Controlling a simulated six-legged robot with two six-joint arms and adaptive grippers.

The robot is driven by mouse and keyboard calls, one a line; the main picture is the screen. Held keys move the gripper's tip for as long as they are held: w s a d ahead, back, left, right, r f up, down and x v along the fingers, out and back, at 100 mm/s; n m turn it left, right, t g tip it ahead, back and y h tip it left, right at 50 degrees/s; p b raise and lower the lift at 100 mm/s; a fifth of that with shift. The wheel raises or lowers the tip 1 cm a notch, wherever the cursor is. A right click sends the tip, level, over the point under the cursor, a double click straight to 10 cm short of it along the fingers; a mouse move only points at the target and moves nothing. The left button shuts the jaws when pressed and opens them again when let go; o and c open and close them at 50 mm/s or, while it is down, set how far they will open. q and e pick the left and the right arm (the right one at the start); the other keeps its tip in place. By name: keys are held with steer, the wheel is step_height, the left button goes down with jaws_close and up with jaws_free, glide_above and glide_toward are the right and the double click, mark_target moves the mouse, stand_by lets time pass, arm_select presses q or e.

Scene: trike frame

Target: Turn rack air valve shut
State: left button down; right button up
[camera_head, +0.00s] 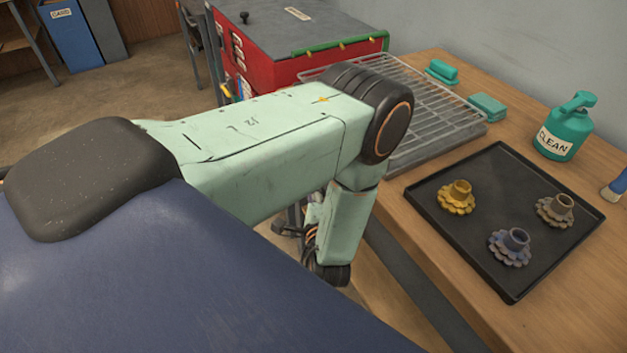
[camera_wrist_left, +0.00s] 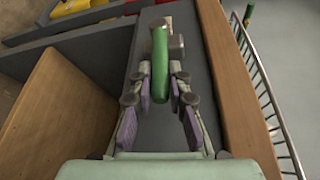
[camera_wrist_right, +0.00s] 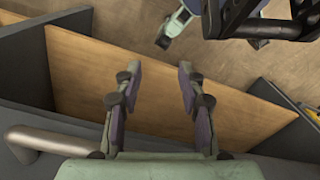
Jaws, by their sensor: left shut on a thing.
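In the left wrist view, the rack air valve shows as a green lever handle (camera_wrist_left: 160,52) on a grey metal body (camera_wrist_left: 177,45), beside a dark grey beam. The handle points along the beam toward my wrist. My left gripper (camera_wrist_left: 160,84) is shut on the handle, one finger on each side of it. In the head view my left arm reaches down past the table's front edge, and its gripper and the valve are hidden there. My right gripper (camera_wrist_right: 160,76) is open and empty in the right wrist view, above a wooden panel.
The wooden table (camera_head: 428,276) holds a wire rack (camera_head: 425,105), a black tray (camera_head: 436,222) with three sprocket-like parts, and a teal CLEAN bottle (camera_head: 566,128). A red cabinet (camera_head: 280,66) stands behind. In the right wrist view a grey pipe (camera_wrist_right: 60,138) runs near my right gripper.

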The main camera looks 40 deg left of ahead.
arm_select(q)
steer(key=shift+f+b, duration=0.2)
steer(key=shift+b, duration=0.15)
steer(key=shift+t+y, duration=0.3)
steer(key=c, duration=1.3)
jaws_free()
steer(key=shift+w, duration=0.1)
steer(key=shift+v, duration=3.75)
steer(key=shift+r, duration=0.1)
